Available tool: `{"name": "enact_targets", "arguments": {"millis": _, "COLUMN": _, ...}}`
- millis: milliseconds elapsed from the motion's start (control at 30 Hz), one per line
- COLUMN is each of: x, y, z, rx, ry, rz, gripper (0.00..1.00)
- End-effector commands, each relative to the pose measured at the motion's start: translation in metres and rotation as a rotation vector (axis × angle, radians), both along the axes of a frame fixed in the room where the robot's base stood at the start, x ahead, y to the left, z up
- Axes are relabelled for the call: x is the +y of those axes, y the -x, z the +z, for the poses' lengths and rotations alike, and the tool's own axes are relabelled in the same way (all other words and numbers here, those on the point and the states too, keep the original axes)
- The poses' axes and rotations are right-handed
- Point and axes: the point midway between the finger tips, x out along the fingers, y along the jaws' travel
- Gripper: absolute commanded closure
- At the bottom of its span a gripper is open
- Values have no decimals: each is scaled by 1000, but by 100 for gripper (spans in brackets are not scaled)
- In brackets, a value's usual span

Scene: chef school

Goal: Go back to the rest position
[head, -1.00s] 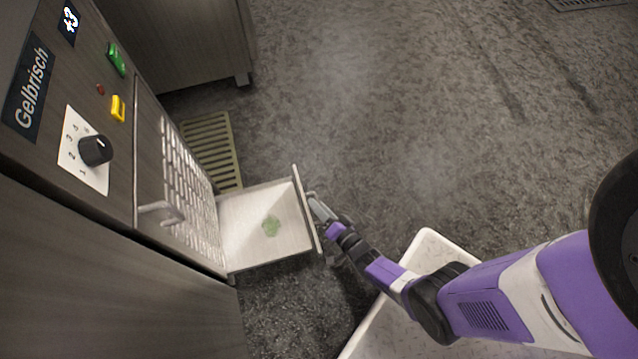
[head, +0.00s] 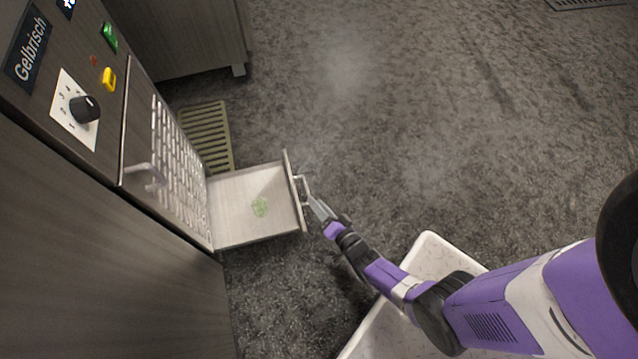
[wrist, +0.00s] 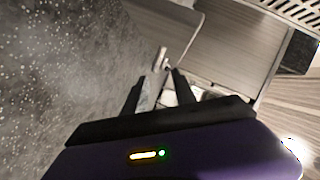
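My gripper (head: 316,204) is at the end of my purple arm, just outside the front of a pulled-out drawer (head: 232,230). In the wrist view my gripper (wrist: 158,76) has its two dark fingers apart, with nothing held between them. The drawer's metal handle (head: 303,188) is right by the fingertips. It also shows in the wrist view (wrist: 163,58), just beyond the gap between the fingers. I cannot tell whether a finger still touches the handle.
The drawer sticks out of a cabinet with a dial (head: 84,109) and a perforated panel (head: 178,165). A floor grate (head: 207,137) lies behind it. The grey floor (head: 420,120) is clear to the right.

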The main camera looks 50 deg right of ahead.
Motion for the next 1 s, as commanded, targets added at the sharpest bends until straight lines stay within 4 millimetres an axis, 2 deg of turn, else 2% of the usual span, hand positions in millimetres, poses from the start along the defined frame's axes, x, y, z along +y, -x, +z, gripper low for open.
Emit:
{"name": "enact_targets", "arguments": {"millis": 567, "x": 2, "y": 2, "z": 0, "rx": 2, "ry": 3, "rz": 2, "gripper": 67}}
{"name": "enact_targets", "arguments": {"millis": 767, "x": 28, "y": 20, "z": 9, "rx": 21, "ry": 62, "rz": 37, "gripper": 67}}
{"name": "enact_targets", "arguments": {"millis": 1000, "x": 71, "y": 66, "z": 46, "rx": 65, "ry": 208, "rz": 113, "gripper": 67}}
